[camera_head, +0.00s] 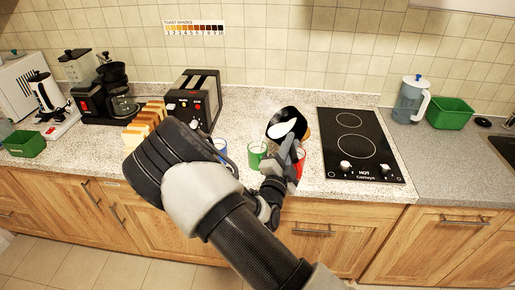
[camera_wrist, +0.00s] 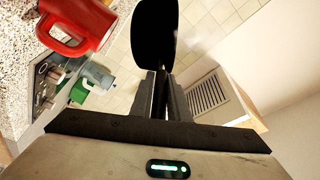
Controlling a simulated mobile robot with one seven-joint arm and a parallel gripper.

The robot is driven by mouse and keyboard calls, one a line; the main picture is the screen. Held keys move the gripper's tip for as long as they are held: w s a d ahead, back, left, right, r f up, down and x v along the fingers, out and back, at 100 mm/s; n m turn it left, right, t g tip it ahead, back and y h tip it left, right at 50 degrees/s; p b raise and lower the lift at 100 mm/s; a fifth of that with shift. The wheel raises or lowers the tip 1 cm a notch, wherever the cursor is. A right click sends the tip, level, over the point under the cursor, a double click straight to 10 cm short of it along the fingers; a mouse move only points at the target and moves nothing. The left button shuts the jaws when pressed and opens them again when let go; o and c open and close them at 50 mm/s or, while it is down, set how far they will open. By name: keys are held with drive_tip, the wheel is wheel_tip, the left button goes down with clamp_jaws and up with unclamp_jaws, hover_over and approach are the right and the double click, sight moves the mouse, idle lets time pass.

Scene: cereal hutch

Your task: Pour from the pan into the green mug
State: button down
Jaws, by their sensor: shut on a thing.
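The black pan (camera_head: 291,113) is raised above the counter beside the hob, tilted, with a white patch inside it. My gripper (camera_wrist: 162,92) is shut on the pan's handle; the pan (camera_wrist: 155,35) is beyond the fingers in the wrist view. The green mug (camera_head: 257,154) stands upright on the counter, just left of the pan and my gripper. Its inside is too small to make out. I see no stream between pan and mug.
A red mug (camera_head: 300,163) is partly hidden behind my gripper, right of the green mug. A blue-and-white mug (camera_head: 220,146) stands left of it. The toaster (camera_head: 194,98) and bread slices (camera_head: 147,121) are farther left. The hob (camera_head: 360,145) is clear.

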drive_tip(key=shift+a+r+n+b, duration=0.2)
drive_tip(key=shift+n+b, duration=0.15)
drive_tip(key=shift+n, duration=0.05)
drive_tip(key=shift+s+a+f+n+t+y+b, duration=0.25)
drive_tip(key=shift+a+f+n+t+b, duration=0.5)
drive_tip(key=shift+b, duration=1)
drive_tip(key=shift+a+f+n+t+y+b, duration=0.1)
drive_tip(key=shift+n+t+y+b, duration=0.3)
drive_tip(key=shift+n+b, duration=1.05)
